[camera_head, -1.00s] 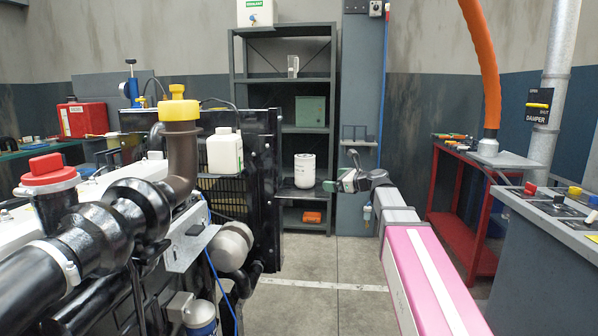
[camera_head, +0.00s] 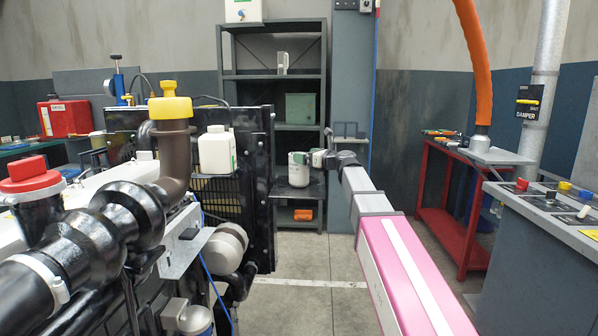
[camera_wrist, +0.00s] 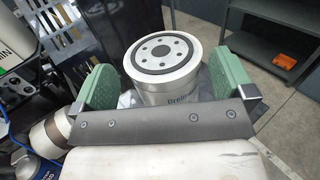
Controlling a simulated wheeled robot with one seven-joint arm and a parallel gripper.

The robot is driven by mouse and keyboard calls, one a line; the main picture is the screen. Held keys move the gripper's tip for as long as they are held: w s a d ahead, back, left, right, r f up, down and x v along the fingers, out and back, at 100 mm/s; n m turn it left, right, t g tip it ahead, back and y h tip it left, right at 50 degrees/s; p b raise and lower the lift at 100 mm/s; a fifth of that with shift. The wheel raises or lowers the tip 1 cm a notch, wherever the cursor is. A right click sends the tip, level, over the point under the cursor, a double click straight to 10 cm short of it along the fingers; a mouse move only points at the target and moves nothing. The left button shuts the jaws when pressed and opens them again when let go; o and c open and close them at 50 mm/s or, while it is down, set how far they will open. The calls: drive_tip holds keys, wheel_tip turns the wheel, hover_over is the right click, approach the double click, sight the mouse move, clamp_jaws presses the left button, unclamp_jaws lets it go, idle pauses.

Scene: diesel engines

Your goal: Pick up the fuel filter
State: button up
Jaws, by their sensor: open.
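The fuel filter (camera_head: 298,170) is a white and silver can with dark lettering. In the head view it stands on a dark shelf beside the black radiator frame, partly covered by my gripper. The wrist view shows its ringed top with a black seal and several holes (camera_wrist: 163,56). My gripper (camera_head: 320,159) is at the filter, with green-padded fingers. In the wrist view the open fingers (camera_wrist: 165,85) lie one on each side of the filter, with gaps showing beside it. The filter's lower part is hidden behind the gripper's palm edge.
A dark shelf rack (camera_head: 272,63) stands behind, holding a green box (camera_head: 300,108) and an orange item (camera_head: 303,214). The engine (camera_head: 130,215) with a white bottle (camera_head: 217,150) is at left. A red cart (camera_head: 443,215) and a control console (camera_head: 545,225) are at right.

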drive_tip(key=x, duration=0.3)
drive_tip(key=shift+w+a, duration=0.2)
drive_tip(key=shift+w, duration=0.05)
drive_tip(key=c, duration=1.2)
